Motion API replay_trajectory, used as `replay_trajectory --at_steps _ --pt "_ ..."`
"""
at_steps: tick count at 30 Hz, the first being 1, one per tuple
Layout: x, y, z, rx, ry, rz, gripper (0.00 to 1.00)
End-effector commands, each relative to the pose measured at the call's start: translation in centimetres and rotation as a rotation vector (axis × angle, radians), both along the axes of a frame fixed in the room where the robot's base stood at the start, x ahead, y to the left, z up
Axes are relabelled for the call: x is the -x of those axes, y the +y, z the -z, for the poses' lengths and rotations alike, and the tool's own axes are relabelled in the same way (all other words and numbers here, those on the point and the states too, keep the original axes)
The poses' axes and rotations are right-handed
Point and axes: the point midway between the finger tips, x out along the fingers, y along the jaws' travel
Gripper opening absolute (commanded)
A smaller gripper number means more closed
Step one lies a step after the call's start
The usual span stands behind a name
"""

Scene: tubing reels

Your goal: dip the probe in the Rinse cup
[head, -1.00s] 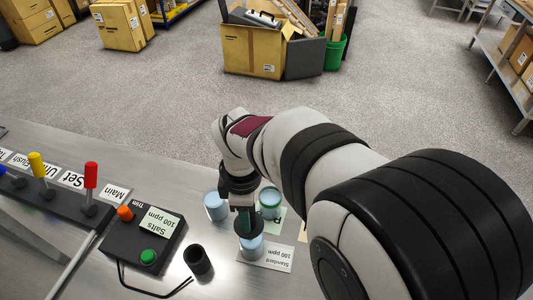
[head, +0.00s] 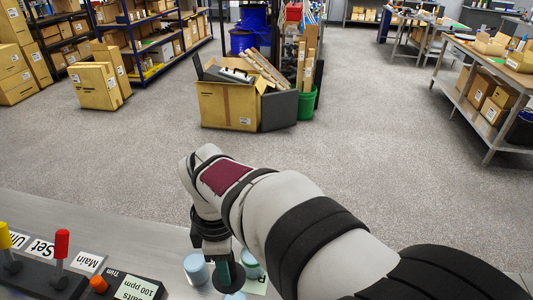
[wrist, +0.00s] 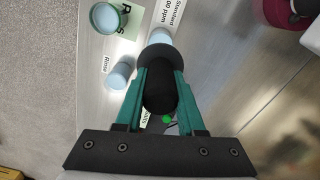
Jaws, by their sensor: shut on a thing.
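My gripper (wrist: 160,82) is shut on the black probe (wrist: 160,95), held between its green fingers in the wrist view. The probe's wide dark collar overlaps the near side of the Standard cup (wrist: 160,36); whether its tip is inside that cup is hidden. In the head view my gripper (head: 232,278) is at the bottom, between a pale blue cup (head: 196,268) at left and a green-rimmed cup (head: 251,265) at right.
The green-rimmed cup also shows in the wrist view (wrist: 106,18), on a green card. In the head view, a black box (head: 130,285) with an orange button and a lever panel (head: 50,277) with yellow and red handles stand left of the cups.

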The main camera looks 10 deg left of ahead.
Motion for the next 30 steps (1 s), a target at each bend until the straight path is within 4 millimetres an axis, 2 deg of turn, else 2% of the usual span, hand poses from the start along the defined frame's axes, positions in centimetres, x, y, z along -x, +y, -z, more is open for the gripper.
replay_trajectory --at_steps 2,4,12,15,20,30 --pt "-0.5 0.7 0.0 0.001 0.000 -0.002 0.00" --pt "-1.7 2.2 -0.1 0.001 0.000 -0.004 0.00" --pt "-6.6 10.3 0.6 0.005 0.003 -0.003 0.00" --pt "-7.3 12.1 0.9 0.003 0.003 -0.001 0.00" --pt "-7.6 12.8 1.7 0.002 0.004 0.000 0.00" --pt "-7.5 12.7 6.3 0.001 0.003 0.000 0.00"
